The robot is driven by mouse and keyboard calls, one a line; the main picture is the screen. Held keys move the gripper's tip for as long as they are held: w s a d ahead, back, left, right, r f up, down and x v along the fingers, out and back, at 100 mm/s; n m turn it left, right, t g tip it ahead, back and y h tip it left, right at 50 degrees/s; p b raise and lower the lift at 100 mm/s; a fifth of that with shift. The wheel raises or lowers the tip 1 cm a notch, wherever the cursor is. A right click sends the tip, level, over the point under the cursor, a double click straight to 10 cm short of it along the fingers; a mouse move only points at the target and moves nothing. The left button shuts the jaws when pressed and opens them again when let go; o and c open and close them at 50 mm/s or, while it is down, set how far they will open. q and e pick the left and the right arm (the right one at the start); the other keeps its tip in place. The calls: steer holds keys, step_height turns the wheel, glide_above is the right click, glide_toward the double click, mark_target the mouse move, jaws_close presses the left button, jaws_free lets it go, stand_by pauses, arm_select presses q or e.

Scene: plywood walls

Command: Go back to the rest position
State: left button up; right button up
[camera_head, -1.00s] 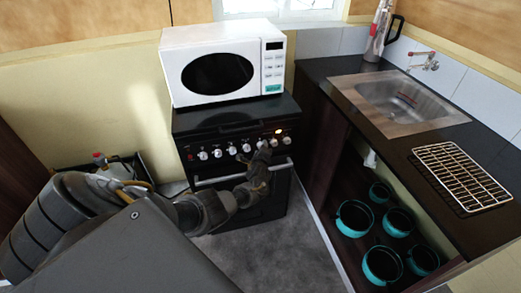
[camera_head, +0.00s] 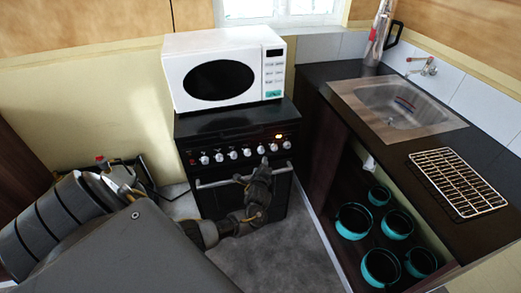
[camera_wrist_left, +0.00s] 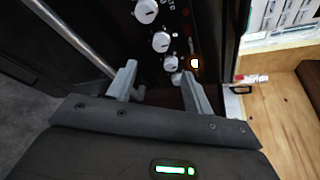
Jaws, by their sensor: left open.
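My left gripper (camera_head: 264,164) is open, in front of the right end of the oven's row of knobs, close to the handle bar. In the left wrist view, the two fingers of the left gripper (camera_wrist_left: 157,76) are spread apart near the last knob (camera_wrist_left: 172,63), with nothing seen held between them. I cannot tell whether a finger touches the knob. The black oven (camera_head: 232,133) has several white knobs and a lit orange lamp (camera_head: 279,136). My right gripper is not in view.
A white microwave (camera_head: 224,70) stands on the oven. To the right is a dark counter (camera_head: 384,146) with a sink (camera_head: 398,104) and a wire rack (camera_head: 457,182). Teal pots (camera_head: 354,221) stand on the shelf below. The grey floor (camera_head: 277,262) before the oven is clear.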

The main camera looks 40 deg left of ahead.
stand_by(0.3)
arm_select(q)
steer(key=s+d+f+n+g+h, duration=0.25)
steer(key=s+d+f+n, duration=0.35)
steer(key=f, duration=0.6)
steer(key=s+d+f+n+g+h, duration=0.1)
steer(key=s+f+n+h, duration=0.25)
steer(key=s+f, duration=0.55)
steer(key=s+d+f+n+g+h, duration=0.1)
steer(key=s+f, duration=0.4)
steer(key=s, duration=0.7)
steer(key=s+d+f+n+g+h, duration=0.1)
steer(key=s+d+f+g, duration=0.3)
steer(key=s, duration=0.9)
steer(key=s+d+f+n+g+h, duration=0.1)
steer(key=s+d+f, duration=0.5)
steer(key=s, duration=0.6)
steer(key=shift+s+d+f+n+g, duration=0.25)
steer(key=shift+s+f+n+g, duration=0.1)
steer(key=shift+f+n+g, duration=0.5)
